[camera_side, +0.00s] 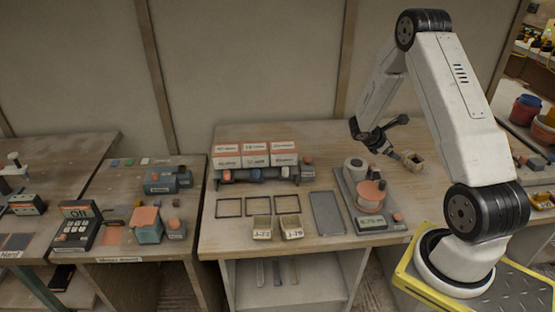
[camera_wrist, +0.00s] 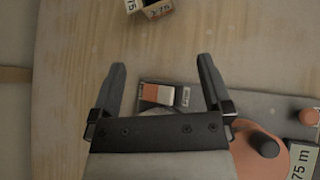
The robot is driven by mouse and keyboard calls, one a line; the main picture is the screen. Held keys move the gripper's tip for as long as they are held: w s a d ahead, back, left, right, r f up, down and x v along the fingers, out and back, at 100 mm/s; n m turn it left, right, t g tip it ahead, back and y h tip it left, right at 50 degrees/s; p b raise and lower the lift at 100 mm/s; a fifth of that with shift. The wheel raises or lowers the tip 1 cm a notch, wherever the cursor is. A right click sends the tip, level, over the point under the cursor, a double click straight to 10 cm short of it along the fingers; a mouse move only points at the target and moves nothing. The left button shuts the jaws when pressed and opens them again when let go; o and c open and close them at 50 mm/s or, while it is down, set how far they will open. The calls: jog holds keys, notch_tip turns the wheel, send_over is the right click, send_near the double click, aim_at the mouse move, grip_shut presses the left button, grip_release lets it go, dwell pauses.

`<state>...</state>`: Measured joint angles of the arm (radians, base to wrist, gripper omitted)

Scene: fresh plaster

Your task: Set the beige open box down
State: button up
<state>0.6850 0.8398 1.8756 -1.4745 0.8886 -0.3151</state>
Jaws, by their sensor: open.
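A small beige open box (camera_side: 413,161) stands at the right rear of the main bench (camera_side: 225,243), near my gripper. In the wrist view a labelled box (camera_wrist: 157,10) is cut off by the top edge, beyond the fingertips; it looks like the same one. My gripper (camera_side: 399,138) is above the bench with its fingers spread. In the wrist view the space between the fingertips (camera_wrist: 162,66) is empty, and the fingers are apart from the box. Two more beige open boxes, left (camera_side: 262,232) and right (camera_side: 291,230), stand labelled at the bench's front.
A weighing device (camera_side: 371,223) with a round orange-topped part stands in front of my gripper. A flat grey tray (camera_side: 327,213) and several dark square frames (camera_side: 287,204) lie to the left. White-and-orange cartons (camera_side: 255,152) sit behind. Bare wood surrounds the box in the wrist view.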

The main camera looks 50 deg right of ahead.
jog(key=a+r+m+t+y, duration=0.2)
jog(key=a+r+m+y, duration=0.1)
jog(key=a, duration=1)
jog(key=w+a+r+m+t+y, duration=0.1)
jog(key=a+r+m+t+y, duration=0.1)
jog(key=a, duration=1.1)
jog(key=a+r+m+t+y, duration=0.3)
jog(key=a+r+m+y, duration=0.1)
jog(key=a, duration=0.9)
jog(key=shift+w+a+m+y, duration=0.2)
jog(key=shift+a+m+y, duration=0.1)
jog(key=shift+m, duration=0.4)
jog(key=shift+d, duration=0.1)
jog(key=w+d+f+n+g+h, duration=0.1)
jog(key=d+f+n+g+h, duration=0.2)
jog(key=d, duration=0.9)
jog(key=w+d+f+n+g+h, duration=0.1)
jog(key=d+f+n+g+h, duration=0.15)
jog(key=d, duration=0.85)
jog(key=s+d+f+n+h, duration=0.2)
jog(key=d, duration=0.6)
jog(key=s+d+f+n+g+h, duration=0.1)
jog(key=s+d+f+n+h, duration=0.1)
jog(key=d, duration=0.6)
jog(key=s+d+f+n+g+h, duration=0.1)
jog(key=s+d+f+n+h, duration=0.1)
jog(key=d, duration=0.7)
jog(key=shift+s+n+h, duration=0.55)
jog(key=shift+n, duration=0.5)
jog(key=shift+g, duration=0.25)
